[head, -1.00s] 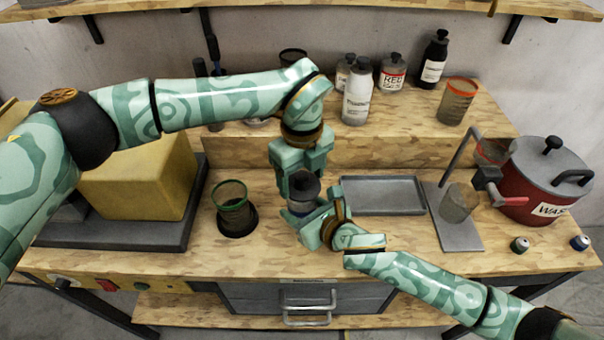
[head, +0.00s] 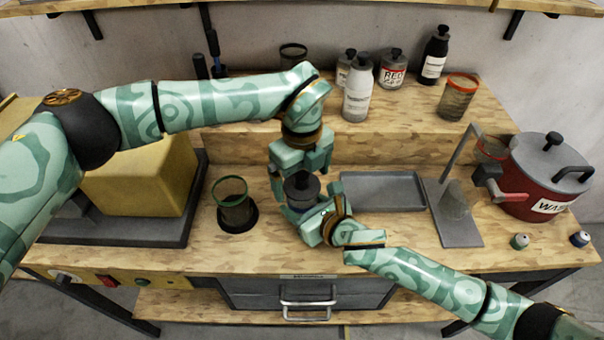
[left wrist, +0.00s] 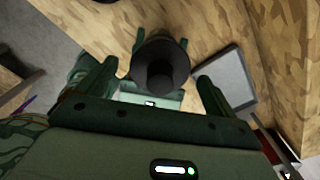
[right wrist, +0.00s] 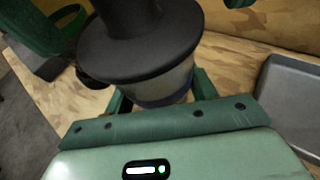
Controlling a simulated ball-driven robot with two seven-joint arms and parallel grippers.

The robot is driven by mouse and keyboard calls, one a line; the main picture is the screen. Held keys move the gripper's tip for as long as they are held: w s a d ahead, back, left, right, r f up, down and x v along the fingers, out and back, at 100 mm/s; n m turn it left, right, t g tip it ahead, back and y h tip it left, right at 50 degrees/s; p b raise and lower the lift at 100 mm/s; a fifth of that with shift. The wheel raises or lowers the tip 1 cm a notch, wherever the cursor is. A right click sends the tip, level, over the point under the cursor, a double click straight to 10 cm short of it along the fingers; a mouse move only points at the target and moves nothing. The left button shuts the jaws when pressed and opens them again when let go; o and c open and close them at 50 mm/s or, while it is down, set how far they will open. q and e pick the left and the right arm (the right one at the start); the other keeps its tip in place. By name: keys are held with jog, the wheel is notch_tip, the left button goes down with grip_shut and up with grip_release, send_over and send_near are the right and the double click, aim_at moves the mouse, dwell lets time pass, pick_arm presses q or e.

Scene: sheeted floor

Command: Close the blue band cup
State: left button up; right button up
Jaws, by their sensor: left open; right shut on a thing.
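The blue band cup (right wrist: 165,90) stands upright in my right gripper (head: 312,222), which is shut on it; the blue band shows low on the cup in the right wrist view. A black lid with a round knob (head: 301,186) sits on the cup's top and looks level. It also shows from above in the left wrist view (left wrist: 160,66). My left gripper (head: 302,172) is open above the cup, its fingers spread on either side of the lid and apart from the knob. Much of the cup is hidden by the lid and the right gripper.
A green-rimmed cup (head: 232,208) stands to the left. A grey tray (head: 383,192) lies to the right, then a stand (head: 458,225) and a red pot (head: 545,180). Several bottles (head: 358,95) and an orange-rimmed cup (head: 458,98) stand on the raised shelf behind.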

pick_arm(q)
notch_tip(320, 180, up, 12)
dwell(0.5)
pick_arm(e)
jog(key=o, duration=1.5)
pick_arm(q)
notch_tip(320, 180, up, 4)
jog(key=p, duration=0.3)
jog(key=shift+s, duration=0.1)
pick_arm(e)
jog(key=v, duration=1.6)
jog(key=shift+s+d, duration=0.15)
pick_arm(q)
jog(key=shift+d+f, duration=0.1)
